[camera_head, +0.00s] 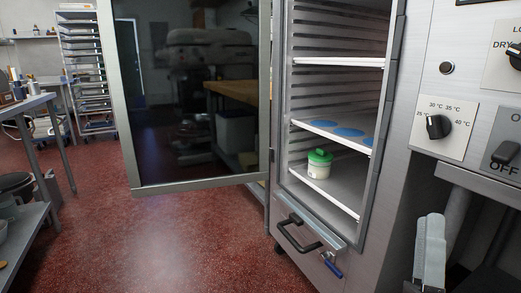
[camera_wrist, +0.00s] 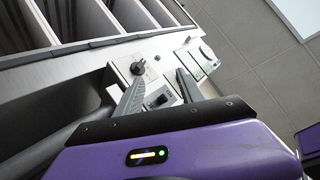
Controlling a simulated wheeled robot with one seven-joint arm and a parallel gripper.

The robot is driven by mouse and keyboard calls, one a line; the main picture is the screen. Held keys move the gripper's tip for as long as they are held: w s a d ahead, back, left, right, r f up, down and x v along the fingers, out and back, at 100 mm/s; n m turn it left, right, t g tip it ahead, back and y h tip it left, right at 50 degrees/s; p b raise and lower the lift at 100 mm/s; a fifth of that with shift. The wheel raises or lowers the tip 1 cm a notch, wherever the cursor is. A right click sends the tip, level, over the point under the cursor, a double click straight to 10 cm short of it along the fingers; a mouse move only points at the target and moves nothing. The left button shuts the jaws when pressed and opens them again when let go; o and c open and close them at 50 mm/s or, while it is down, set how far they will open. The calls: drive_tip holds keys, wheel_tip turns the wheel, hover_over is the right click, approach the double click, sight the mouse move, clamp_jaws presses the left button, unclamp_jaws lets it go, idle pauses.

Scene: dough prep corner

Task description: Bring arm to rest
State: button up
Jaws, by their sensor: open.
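My gripper (camera_wrist: 160,80) shows in the wrist view with its two grey fingers apart and nothing between them. It points toward the control panel (camera_wrist: 150,72) of the tall steel cabinet, which looks tilted in this view. The fingertips overlap the panel in the picture; I see no clear contact. In the head view a pale grey piece (camera_head: 430,250) stands at the lower right below the panel; I cannot tell whether it is part of my arm.
The cabinet's glass door (camera_head: 190,100) stands open to the left. Inside, a green-lidded tub (camera_head: 319,164) sits on a lower shelf, and blue discs (camera_head: 349,132) lie on the shelf above. A temperature knob (camera_head: 438,127) is on the panel. The red floor (camera_head: 180,240) ahead is clear.

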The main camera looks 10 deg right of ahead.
drive_tip(key=s+a+f+n+g+y, duration=0.35)
drive_tip(key=s+f+n+y, duration=0.25)
drive_tip(key=s+f+n, duration=0.4)
drive_tip(key=s+a+f+n+g+y, duration=0.3)
drive_tip(key=s+a+f+n+y, duration=0.25)
drive_tip(key=s+f+n, duration=0.5)
drive_tip(key=s+f+n+g+y, duration=0.1)
drive_tip(key=s+f+g, duration=0.4)
drive_tip(key=s, duration=0.4)
wheel_tip(320, 180, up, 30)
drive_tip(key=t+p, duration=0.1)
drive_tip(key=p, duration=3)
drive_tip(key=shift+w+a+r, duration=0.2)
drive_tip(key=shift+w+a, duration=0.05)
drive_tip(key=shift+a, duration=0.15)
